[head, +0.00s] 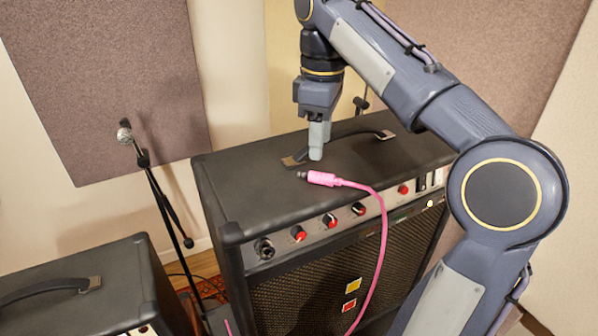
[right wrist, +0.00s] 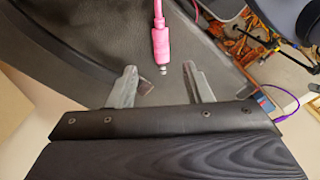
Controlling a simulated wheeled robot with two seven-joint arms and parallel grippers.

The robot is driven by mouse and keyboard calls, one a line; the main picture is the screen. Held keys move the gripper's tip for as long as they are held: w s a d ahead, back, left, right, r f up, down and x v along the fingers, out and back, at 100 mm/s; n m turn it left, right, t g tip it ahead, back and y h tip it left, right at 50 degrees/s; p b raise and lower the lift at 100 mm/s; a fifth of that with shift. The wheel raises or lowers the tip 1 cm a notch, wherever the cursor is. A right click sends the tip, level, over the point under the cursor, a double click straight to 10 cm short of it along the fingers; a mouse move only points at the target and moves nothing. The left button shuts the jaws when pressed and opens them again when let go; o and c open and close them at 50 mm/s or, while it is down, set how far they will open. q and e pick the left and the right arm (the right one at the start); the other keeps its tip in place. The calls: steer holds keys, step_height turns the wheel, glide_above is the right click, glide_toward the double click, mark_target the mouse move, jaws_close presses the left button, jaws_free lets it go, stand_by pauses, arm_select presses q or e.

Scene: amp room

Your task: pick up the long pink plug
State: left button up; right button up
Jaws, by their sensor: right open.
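The long pink plug (head: 321,178) lies on the black top of the large amplifier (head: 245,190), close to its front edge. Its metal tip points left in the head view, and its pink cable (head: 383,232) hangs down over the amp's front. My right gripper (head: 316,150) is above the amp top, just behind the plug. In the right wrist view the plug (right wrist: 160,42) shows beyond and between the two open fingers (right wrist: 160,88), its metal tip toward the gripper. Nothing is between the fingertips. My left gripper is not in view.
The amp's carrying handle (head: 350,142) rises behind my right gripper. Red and black knobs (head: 329,221) line the front panel. A microphone on a stand (head: 150,175) is at the left, with a smaller amp (head: 100,280) at lower left. Padded panels (head: 110,80) cover the walls.

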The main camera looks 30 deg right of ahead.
mark_target(322, 174)
steer(key=f, duration=0.7)
steer(key=shift+s+d, duration=0.1)
steer(key=shift+s, duration=0.25)
steer(key=shift+r, duration=0.1)
jaws_close()
